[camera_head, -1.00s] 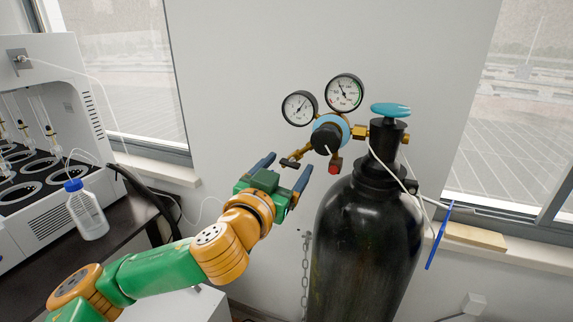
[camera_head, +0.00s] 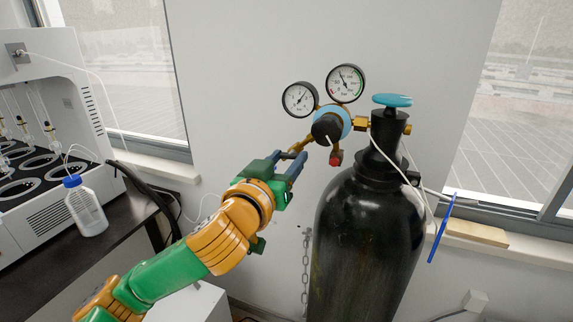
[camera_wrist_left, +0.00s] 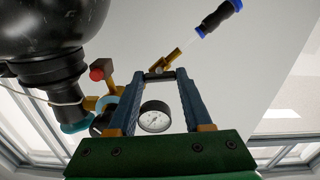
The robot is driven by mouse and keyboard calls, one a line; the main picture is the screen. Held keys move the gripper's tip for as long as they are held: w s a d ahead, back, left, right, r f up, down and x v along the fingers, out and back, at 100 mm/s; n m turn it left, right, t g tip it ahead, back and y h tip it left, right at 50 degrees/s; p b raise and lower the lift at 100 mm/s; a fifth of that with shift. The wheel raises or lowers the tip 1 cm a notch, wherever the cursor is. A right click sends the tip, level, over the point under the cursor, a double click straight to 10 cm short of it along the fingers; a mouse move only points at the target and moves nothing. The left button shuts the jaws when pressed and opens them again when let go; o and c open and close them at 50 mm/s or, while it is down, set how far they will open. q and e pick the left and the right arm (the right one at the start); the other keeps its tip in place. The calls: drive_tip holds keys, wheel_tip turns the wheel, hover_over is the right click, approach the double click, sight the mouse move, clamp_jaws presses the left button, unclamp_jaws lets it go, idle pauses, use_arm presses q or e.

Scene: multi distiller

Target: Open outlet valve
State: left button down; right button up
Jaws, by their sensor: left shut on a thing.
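The outlet valve is a small dark handle on the brass outlet arm at the left of the regulator (camera_head: 327,127). In the left wrist view the outlet valve (camera_wrist_left: 156,74) shows between the fingertips. My left gripper (camera_head: 289,156) reaches in from the left and its blue fingers are shut on the outlet valve. It also shows in the left wrist view (camera_wrist_left: 160,78), with one finger on each side of the valve. In the head view the fingers hide most of the handle. My right gripper is not in view.
A dark gas cylinder (camera_head: 365,240) with a teal top knob (camera_head: 392,101) stands right of the gripper. Two gauges (camera_head: 299,98) (camera_head: 345,83) sit above the valve. A bottle (camera_head: 85,207) and white apparatus (camera_head: 45,120) stand on the left bench. A chain (camera_head: 305,270) hangs beside the cylinder.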

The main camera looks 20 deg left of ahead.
use_arm(q)
drive_tip(key=n, duration=0.3)
drive_tip(key=shift+n, duration=2.3)
drive_tip(key=shift+c, duration=1.6)
unclamp_jaws()
